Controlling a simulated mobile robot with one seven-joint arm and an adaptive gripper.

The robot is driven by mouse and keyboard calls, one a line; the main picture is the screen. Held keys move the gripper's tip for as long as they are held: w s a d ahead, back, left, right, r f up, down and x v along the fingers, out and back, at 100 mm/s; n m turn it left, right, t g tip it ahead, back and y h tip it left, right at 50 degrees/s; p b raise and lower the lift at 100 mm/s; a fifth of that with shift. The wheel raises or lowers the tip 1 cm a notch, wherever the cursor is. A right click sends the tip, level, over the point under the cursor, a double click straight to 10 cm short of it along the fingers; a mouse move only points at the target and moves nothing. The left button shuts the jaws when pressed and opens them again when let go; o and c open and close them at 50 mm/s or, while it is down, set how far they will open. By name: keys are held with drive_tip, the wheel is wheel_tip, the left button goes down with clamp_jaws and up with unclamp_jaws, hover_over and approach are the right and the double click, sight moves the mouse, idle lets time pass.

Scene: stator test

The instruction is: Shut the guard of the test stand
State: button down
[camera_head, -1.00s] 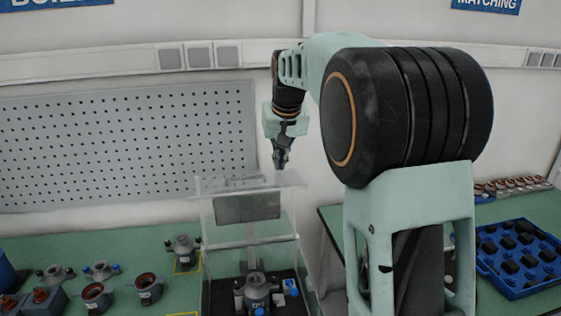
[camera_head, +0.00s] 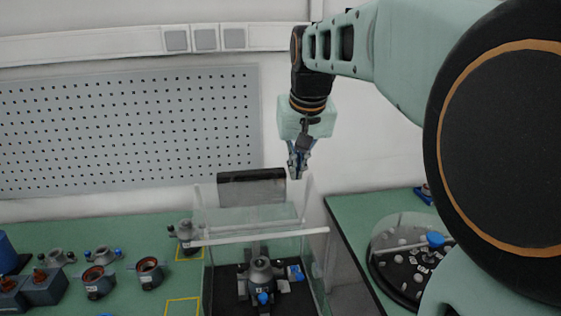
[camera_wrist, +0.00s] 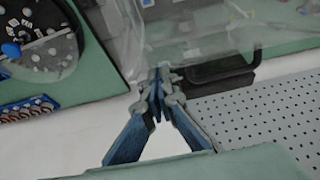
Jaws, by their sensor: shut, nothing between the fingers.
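The test stand (camera_head: 212,300) is a clear-walled box with a black base on the green table. Its clear guard (camera_head: 250,220) now lies low across the top, with a pale front bar (camera_head: 262,237). I cannot tell whether it rests fully down. A grey stator part (camera_head: 261,275) stands inside, beside a small blue piece (camera_head: 295,272). My gripper (camera_head: 294,175) is shut and empty, above the back right of the stand. In the wrist view my fingertips (camera_wrist: 158,78) are together, close to the clear plastic (camera_wrist: 200,40); contact is unclear.
A dark panel (camera_head: 250,188) stands up behind the guard. Several motor parts (camera_head: 97,280) sit on the table at left. A round tray (camera_head: 410,262) with a blue knob is on the right table. A pegboard (camera_head: 120,130) covers the wall behind.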

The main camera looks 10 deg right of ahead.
sight(304, 213)
drive_tip(key=f, duration=0.1)
drive_tip(key=s+f, duration=0.1)
drive_tip(key=f, duration=0.1)
drive_tip(key=shift+s+f+g+b, duration=0.1)
drive_tip(key=shift+g+b, duration=0.2)
drive_tip(key=shift+b, duration=0.05)
drive_tip(key=s+b, duration=0.1)
drive_tip(key=s+f+b, duration=0.1)
drive_tip(key=s, duration=0.2)
drive_tip(key=shift+s+f+b, duration=0.1)
drive_tip(key=shift+f+b, duration=0.15)
drive_tip(key=shift+b, duration=0.15)
drive_tip(key=shift+s+f+b, duration=0.3)
drive_tip(key=shift+s+b, duration=0.1)
drive_tip(key=shift+b, duration=0.05)
drive_tip(key=shift+s+f+b, duration=0.7)
drive_tip(key=shift+f+b, duration=0.1)
drive_tip(key=shift+b, duration=0.1)
drive_tip(key=shift+b+x, duration=0.5)
drive_tip(key=shift+x, duration=0.4)
drive_tip(key=shift+s+f, duration=0.15)
drive_tip(key=shift+s, duration=0.1)
drive_tip(key=s+f+b, duration=0.3)
drive_tip(key=f+b, duration=0.6)
drive_tip(key=f, duration=0.2)
drive_tip(key=shift+s+f+b, duration=0.2)
drive_tip(key=shift+s+b, duration=0.2)
